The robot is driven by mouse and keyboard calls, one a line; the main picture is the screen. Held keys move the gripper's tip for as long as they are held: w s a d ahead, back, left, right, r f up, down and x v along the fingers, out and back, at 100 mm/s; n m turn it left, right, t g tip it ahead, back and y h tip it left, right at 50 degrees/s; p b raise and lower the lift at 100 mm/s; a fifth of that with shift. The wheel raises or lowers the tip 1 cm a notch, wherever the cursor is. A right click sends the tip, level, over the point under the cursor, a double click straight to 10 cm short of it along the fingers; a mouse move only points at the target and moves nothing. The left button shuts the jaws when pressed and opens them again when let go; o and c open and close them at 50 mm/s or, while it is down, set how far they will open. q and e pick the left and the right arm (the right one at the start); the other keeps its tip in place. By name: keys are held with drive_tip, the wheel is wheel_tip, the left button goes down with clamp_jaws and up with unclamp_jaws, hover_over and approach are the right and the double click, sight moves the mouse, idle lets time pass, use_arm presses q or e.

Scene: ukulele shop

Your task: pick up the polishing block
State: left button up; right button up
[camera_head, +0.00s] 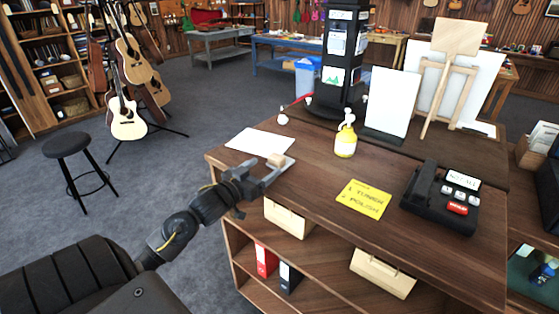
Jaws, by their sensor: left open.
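The polishing block looks to be the small tan wooden block (275,160) on the counter, at the right end of the white sheet. My left gripper (275,170) reaches in over the counter's front left corner. Its jaws are open and the block lies at their tips, partly hidden by the far finger. I cannot tell whether the fingers touch it. My right gripper is not in view.
The brown counter (310,190) also holds a white sheet (254,141), a yellow bottle (346,142), a yellow note (364,199) and a black card terminal (438,197). A stool (68,145) and guitars stand left. Open carpet lies between.

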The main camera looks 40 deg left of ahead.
sight(273, 159)
use_arm(q)
drive_tip(key=shift+w+f, duration=0.1)
drive_tip(key=shift+w, duration=0.5)
drive_tip(key=w+p, duration=0.1)
drive_tip(key=w, duration=0.1)
drive_tip(key=w+r+p, duration=0.1)
drive_tip(key=w, duration=0.1)
drive_tip(key=shift+w, duration=0.2)
drive_tip(key=shift+w+f, duration=0.1)
drive_tip(key=shift+w, duration=0.1)
drive_tip(key=shift+s, duration=0.1)
drive_tip(key=shift+c, duration=0.4)
drive_tip(key=c, duration=1)
